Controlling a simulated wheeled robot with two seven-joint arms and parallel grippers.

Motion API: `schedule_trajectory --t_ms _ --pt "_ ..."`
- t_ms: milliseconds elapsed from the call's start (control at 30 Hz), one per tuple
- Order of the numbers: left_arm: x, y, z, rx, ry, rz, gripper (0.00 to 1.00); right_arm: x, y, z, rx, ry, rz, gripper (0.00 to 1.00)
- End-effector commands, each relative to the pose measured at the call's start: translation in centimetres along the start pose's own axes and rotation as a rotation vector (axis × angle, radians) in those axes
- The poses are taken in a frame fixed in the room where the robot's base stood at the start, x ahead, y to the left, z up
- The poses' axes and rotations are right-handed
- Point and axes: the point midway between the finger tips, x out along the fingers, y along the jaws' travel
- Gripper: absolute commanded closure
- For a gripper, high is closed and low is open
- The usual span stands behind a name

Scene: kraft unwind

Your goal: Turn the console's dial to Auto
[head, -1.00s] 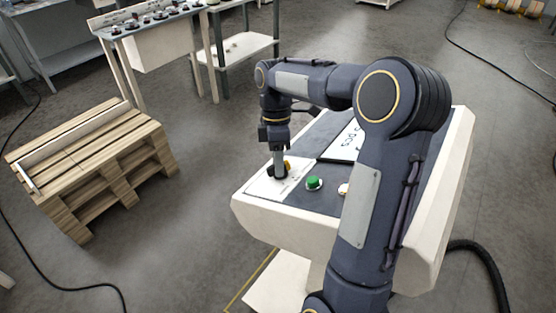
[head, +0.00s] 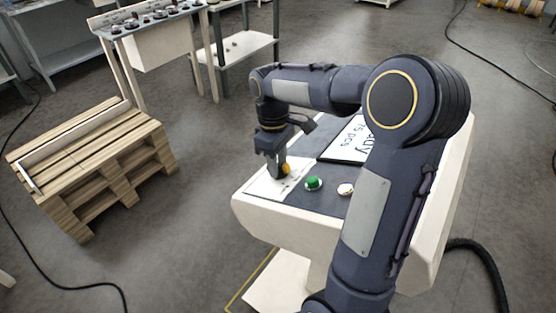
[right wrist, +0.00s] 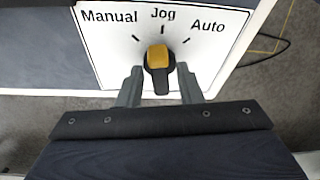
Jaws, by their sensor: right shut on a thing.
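The console (head: 300,217) is a pale box with a sloping dark top. Its dial (right wrist: 159,75) has a dark body and a yellow end, on a white label plate (right wrist: 105,50) marked Manual, Jog and Auto. The yellow end points up near the Jog mark, not at the Auto mark on the right. My right gripper (right wrist: 159,78) is shut on the dial, one finger on each side. In the head view the right gripper (head: 279,172) covers most of the dial, with some yellow showing beside it. My left gripper is not in view.
On the console are a green button (head: 314,184), a pale button (head: 345,189) and a display (head: 348,140), partly behind my right arm. A wooden pallet (head: 95,150) lies on the floor at left. A bench (head: 165,45) stands behind. Cables cross the floor.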

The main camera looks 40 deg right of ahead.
Motion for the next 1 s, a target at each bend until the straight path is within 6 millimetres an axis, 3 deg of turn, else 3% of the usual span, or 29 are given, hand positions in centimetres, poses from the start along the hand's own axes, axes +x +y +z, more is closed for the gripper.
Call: schedule_trajectory --t_ms 600,1000 --pt "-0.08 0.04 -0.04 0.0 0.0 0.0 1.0 -0.04 -0.37 -0.2 0.549 0.003 0.176 0.9" --pt "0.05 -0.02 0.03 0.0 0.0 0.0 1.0 0.0 -0.45 -0.3 0.818 0.003 0.259 0.9"
